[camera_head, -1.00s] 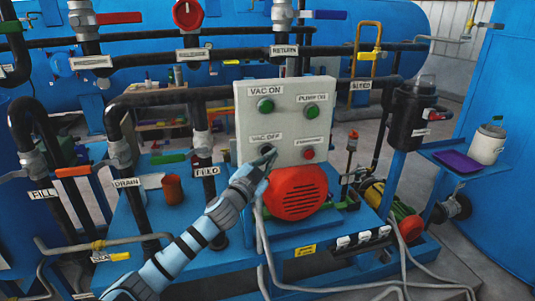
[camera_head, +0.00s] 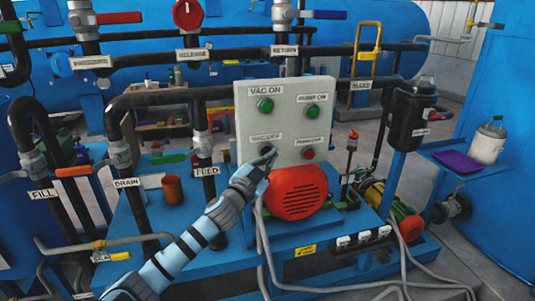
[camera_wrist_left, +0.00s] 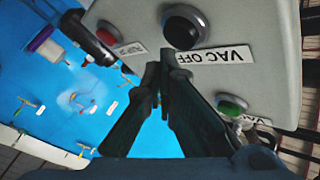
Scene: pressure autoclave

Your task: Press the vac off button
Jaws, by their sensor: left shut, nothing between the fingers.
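The vac off button (camera_head: 266,150) is a dark round button at the lower left of the pale grey control box (camera_head: 285,93). The wrist view shows the same dark button (camera_wrist_left: 185,26) large, in a grey ring, beside an upside-down "VAC OFF" label (camera_wrist_left: 216,55). My left gripper (camera_head: 268,160) is shut and empty, its tips just below the button in the head view. In the wrist view the shut fingertips (camera_wrist_left: 164,58) lie close to the button and the label's end. I cannot tell whether they touch the panel. My right gripper is out of view.
A green vac on button (camera_head: 265,105) sits above, another green button (camera_head: 312,111) to its right, and a red button (camera_head: 308,154) at the lower right. A red motor cover (camera_head: 297,192) bulges below the box. Pipes and valves stand to the left.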

